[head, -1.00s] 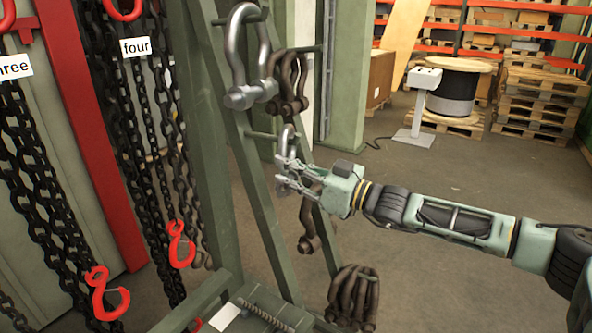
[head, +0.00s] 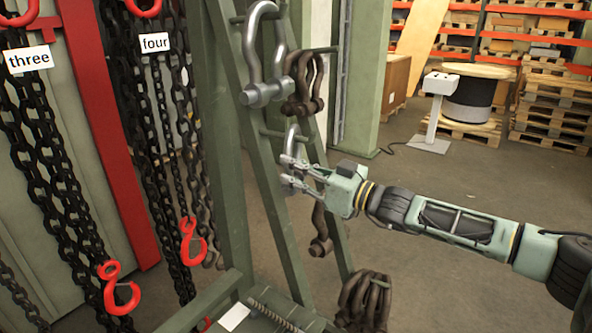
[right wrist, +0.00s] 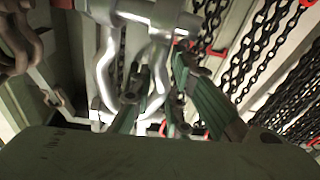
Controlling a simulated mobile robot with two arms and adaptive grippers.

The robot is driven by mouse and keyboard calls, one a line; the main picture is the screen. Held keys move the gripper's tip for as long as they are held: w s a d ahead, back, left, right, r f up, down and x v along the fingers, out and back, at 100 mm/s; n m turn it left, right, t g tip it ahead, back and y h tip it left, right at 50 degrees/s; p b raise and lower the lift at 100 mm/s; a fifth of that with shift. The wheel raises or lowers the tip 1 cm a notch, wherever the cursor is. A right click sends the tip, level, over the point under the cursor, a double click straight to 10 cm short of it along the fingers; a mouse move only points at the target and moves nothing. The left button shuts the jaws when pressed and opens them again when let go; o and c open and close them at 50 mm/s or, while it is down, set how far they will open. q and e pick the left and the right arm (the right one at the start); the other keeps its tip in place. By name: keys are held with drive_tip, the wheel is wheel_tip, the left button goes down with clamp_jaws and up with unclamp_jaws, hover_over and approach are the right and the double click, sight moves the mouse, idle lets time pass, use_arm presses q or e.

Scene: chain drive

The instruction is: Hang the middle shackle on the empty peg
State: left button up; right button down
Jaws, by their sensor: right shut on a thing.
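My right gripper (head: 292,165) is shut on the middle shackle (head: 291,138), a grey bow shackle whose top is level with a thin peg (head: 271,132) on the green rack. I cannot tell whether its bow is around the peg or only in front of it. The fingers hide part of the shackle's lower half. In the right wrist view my right gripper's fingers (right wrist: 155,88) overlap the legs of a silver shackle (right wrist: 158,50), with a thick pin across the top. A larger grey shackle (head: 249,45) hangs above, upright. My left gripper is not in view.
Rusty shackles (head: 304,85) hang beside the large one, another (head: 320,230) hangs below, and a brown cluster (head: 365,300) sits low on the rack (head: 262,180). Black chains with red hooks (head: 188,240) hang at left.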

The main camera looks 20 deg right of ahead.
drive_tip(key=shift+r, duration=0.3)
